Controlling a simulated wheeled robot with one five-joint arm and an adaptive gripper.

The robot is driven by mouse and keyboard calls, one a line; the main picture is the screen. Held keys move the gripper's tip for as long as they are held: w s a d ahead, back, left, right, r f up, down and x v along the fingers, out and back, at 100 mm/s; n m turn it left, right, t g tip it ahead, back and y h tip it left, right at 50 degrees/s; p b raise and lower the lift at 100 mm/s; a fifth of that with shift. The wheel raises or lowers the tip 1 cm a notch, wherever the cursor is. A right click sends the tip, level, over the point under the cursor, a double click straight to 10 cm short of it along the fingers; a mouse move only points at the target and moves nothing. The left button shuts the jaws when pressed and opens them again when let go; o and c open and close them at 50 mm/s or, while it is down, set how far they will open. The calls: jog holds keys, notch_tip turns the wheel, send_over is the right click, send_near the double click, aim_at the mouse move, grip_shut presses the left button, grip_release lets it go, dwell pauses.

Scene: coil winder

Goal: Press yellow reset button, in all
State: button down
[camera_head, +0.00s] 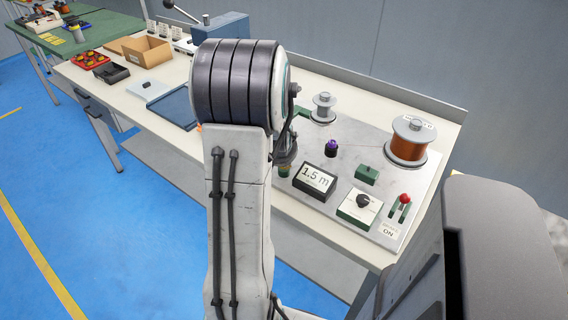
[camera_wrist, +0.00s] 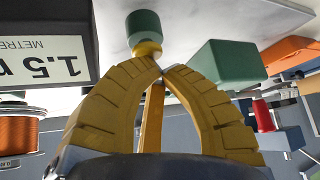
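The yellow reset button (camera_wrist: 147,50) is a small yellow cap on a green cylindrical base (camera_wrist: 143,24), seen upside down at the top middle of the wrist view. In the head view the green base (camera_head: 284,171) shows just below my gripper (camera_head: 285,155), which is partly hidden by my arm. In the wrist view my gripper (camera_wrist: 157,68) has its yellow fingers drawn together to a point, with nothing between them. The tips are right at the yellow cap; I cannot tell whether they touch it.
A display reading 1.5 m (camera_head: 315,180) stands close by the button. A purple-topped knob (camera_head: 331,148), a green block (camera_head: 367,174), a dial box (camera_head: 361,206), a red-knobbed lever (camera_head: 404,199) and a copper wire spool (camera_head: 408,144) share the panel.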

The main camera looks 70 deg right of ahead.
jog(key=shift+f, duration=0.15)
jog(key=shift+r, duration=0.2)
dwell(0.4)
jog(key=shift+r+p, duration=0.5)
jog(key=shift+r, duration=0.3)
jog(key=shift+r+p, duration=1.65)
jog(key=shift+r, duration=0.85)
